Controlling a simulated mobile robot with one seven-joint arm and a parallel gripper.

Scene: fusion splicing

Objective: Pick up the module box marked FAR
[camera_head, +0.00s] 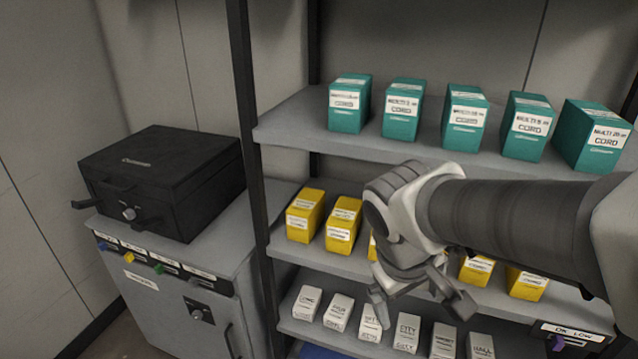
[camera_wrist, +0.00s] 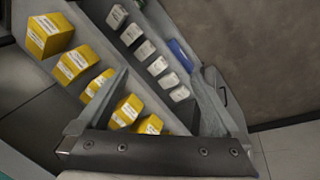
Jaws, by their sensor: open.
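Several small white module boxes stand in a row on a lower grey shelf. The second from the left (camera_head: 338,312) has a label that looks like FAR, but it is too small to read for certain. The leftmost box (camera_head: 307,302) looks marked LONG, and another (camera_head: 407,333) reads CITY. My gripper (camera_head: 422,298) is open and empty, in front of the shelves and above the right part of the white row. In the wrist view the open fingers (camera_wrist: 168,76) frame part of the white row (camera_wrist: 145,50); the labels are unreadable there.
Yellow boxes (camera_head: 305,216) stand on the shelf above, some hidden behind my arm. Teal boxes (camera_head: 406,109) stand on the top shelf. A dark rack post (camera_head: 251,130) and a grey cabinet (camera_head: 165,310) with a black case (camera_head: 160,180) stand at left.

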